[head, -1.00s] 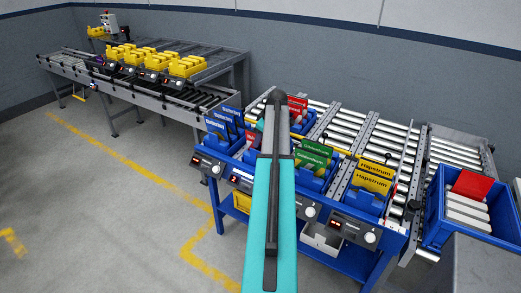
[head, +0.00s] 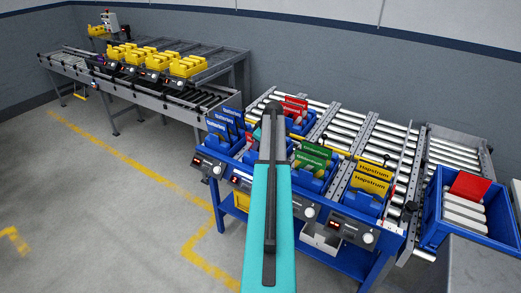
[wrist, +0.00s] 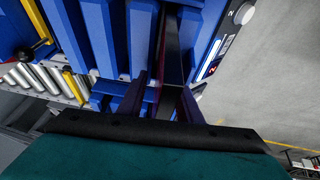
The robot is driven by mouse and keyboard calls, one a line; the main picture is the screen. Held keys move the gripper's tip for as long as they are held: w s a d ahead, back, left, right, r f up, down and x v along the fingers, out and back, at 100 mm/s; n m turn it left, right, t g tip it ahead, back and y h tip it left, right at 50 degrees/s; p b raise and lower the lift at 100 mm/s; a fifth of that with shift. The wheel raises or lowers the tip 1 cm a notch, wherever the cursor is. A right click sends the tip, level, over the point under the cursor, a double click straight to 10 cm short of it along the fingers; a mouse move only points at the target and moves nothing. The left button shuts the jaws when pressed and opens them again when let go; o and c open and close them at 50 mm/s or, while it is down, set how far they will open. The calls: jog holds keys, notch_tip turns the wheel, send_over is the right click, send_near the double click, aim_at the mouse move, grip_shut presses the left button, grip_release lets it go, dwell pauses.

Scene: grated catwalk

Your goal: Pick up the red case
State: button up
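Red cases (head: 295,104) stand in a blue holder at the back of the blue rack, just right of my arm's far end in the head view. Another flat red piece (head: 470,185) leans in the blue bin at the far right. My gripper's fingers are hidden by my arm in the head view. In the wrist view my gripper (wrist: 163,102) points down over blue holders, its two dark fingers apart. A thin dark upright piece with a faint reddish edge (wrist: 160,55) shows between and beyond them; I cannot tell whether it is a case or touches them.
Blue cases (head: 225,122), green cases (head: 312,154) and yellow cases (head: 372,180) stand in neighbouring holders. The blue bin (head: 428,225) sits right of the rack beside rollers. A conveyor with yellow holders (head: 150,58) is at the back left. The floor at left is clear.

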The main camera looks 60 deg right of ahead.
jog(key=shift+w+f, duration=0.15)
jog(key=shift+f, duration=0.15)
jog(key=shift+f, duration=0.15)
dwell(0.4)
